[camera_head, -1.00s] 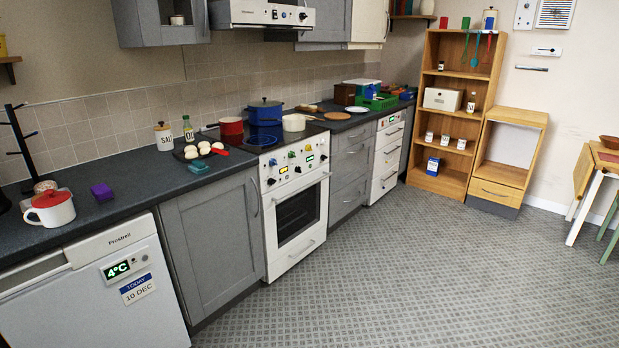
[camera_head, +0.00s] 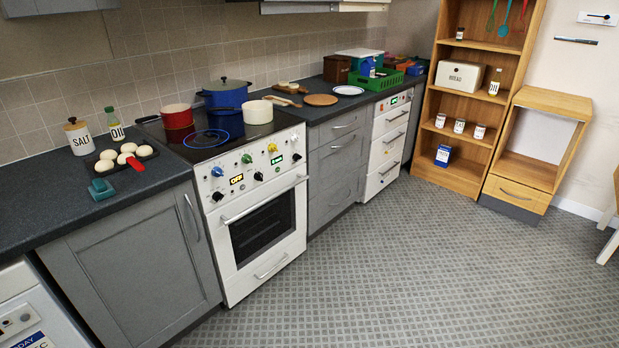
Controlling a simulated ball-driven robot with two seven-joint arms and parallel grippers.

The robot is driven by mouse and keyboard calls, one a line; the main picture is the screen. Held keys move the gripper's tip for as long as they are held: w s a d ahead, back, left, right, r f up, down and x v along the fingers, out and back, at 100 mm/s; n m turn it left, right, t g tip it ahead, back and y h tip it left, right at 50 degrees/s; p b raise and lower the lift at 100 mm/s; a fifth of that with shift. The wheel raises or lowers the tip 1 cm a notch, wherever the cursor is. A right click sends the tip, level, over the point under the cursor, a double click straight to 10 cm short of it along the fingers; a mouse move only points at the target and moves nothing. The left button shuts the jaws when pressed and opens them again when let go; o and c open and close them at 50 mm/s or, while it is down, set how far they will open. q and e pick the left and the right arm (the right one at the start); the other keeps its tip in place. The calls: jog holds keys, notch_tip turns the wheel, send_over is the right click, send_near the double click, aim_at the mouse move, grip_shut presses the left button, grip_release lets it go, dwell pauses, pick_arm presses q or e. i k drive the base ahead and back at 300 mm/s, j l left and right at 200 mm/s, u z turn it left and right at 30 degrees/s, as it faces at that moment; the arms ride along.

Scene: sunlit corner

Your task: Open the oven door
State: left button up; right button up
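The white oven (camera_head: 252,215) stands in the middle left of the head view, built in between grey cabinets. Its door (camera_head: 263,229) has a dark glass window and is shut. A pale bar handle (camera_head: 264,199) runs along the top of the door, below a panel of coloured knobs and small lit displays. A second handle (camera_head: 271,266) sits on the panel under the door. Neither of my grippers is in view.
A red pot (camera_head: 177,119), a blue pot (camera_head: 225,94) and a white pan (camera_head: 257,112) stand on the hob. A tray of pale round items (camera_head: 122,157) lies on the left counter. The patterned floor (camera_head: 390,270) before the oven is clear.

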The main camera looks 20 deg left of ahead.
aim_at(217, 222)
jog(key=i+l+u, duration=0.2)
jog(key=i, duration=0.45)
jog(key=i+u, duration=0.15)
jog(key=i, duration=0.5)
